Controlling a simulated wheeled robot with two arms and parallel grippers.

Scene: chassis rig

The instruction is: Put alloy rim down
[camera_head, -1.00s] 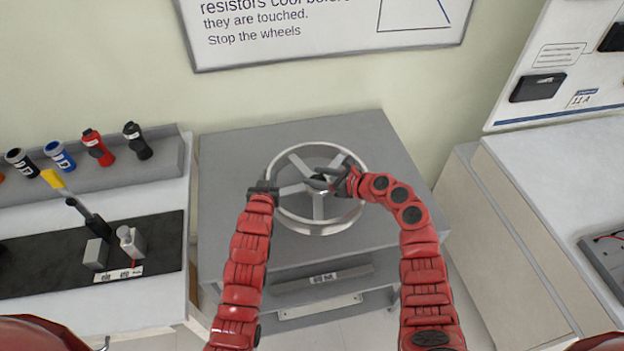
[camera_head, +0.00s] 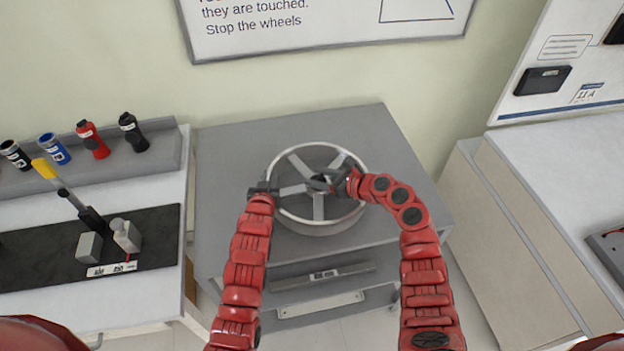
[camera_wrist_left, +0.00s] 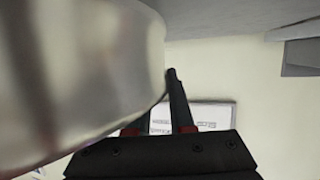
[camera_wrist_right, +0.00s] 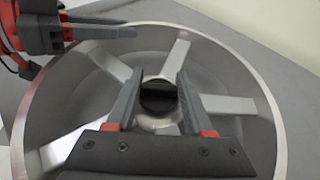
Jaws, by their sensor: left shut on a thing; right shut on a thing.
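The silvery five-spoke alloy rim (camera_head: 318,228) lies face up over the grey table (camera_head: 235,160). My left gripper (camera_head: 275,189) is shut on the rim's left edge. In the left wrist view the rim's curved metal side (camera_wrist_left: 75,75) fills the left part, beside the dark fingers. My right gripper (camera_head: 330,182) is at the rim's hub and shut on it. In the right wrist view its fingers (camera_wrist_right: 158,85) stand on both sides of the dark hub centre. Whether the rim's underside touches the tabletop cannot be told.
The left bench (camera_head: 150,200) holds several bottles and a black mat with a yellow-handled lever (camera_head: 62,188). A white-topped bench (camera_head: 560,150) stands at the right. The tabletop around the rim is clear. A wall with a sign (camera_head: 330,35) is behind.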

